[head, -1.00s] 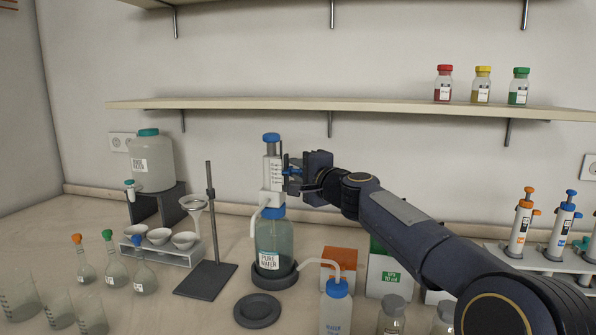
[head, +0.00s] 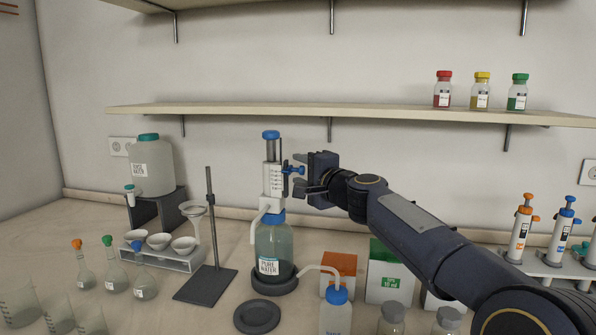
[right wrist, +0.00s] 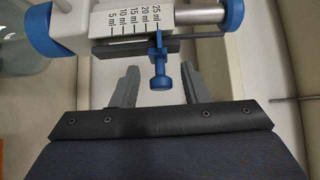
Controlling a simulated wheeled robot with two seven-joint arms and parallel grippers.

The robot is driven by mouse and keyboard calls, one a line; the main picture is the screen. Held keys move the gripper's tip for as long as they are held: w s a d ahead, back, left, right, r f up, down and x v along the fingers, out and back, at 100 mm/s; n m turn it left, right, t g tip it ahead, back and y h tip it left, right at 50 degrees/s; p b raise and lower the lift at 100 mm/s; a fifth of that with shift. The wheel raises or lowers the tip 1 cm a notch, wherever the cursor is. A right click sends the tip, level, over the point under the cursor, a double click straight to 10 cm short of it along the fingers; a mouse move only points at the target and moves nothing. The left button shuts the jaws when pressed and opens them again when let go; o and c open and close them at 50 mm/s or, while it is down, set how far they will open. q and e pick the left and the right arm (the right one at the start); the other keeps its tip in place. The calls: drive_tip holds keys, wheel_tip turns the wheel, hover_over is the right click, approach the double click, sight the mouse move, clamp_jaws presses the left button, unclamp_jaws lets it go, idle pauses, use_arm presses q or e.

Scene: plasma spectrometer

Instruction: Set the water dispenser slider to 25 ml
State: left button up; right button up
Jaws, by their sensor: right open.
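The water dispenser (head: 272,180) stands upright on the pure water bottle (head: 273,247), with a blue top (head: 271,135). Its blue slider (head: 294,170) sticks out to the right. In the right wrist view the slider (right wrist: 160,68) lines up with the 25 ml mark at the end of the printed scale (right wrist: 132,20). My right gripper (head: 301,175) is open and empty, just right of the slider. In the right wrist view its fingers (right wrist: 159,84) stand either side of the slider's knob, apart from it. My left gripper is not in view.
A stand with a funnel (head: 207,245) and a dark round base (head: 257,316) are near the bottle. A wash bottle (head: 336,310) and boxes (head: 390,277) stand below my right arm. A shelf (head: 350,113) runs behind. Pipettes (head: 521,228) stand at right.

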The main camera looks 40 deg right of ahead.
sight(304, 172)
drive_tip(key=s, duration=0.6)
drive_tip(key=shift+a, duration=0.35)
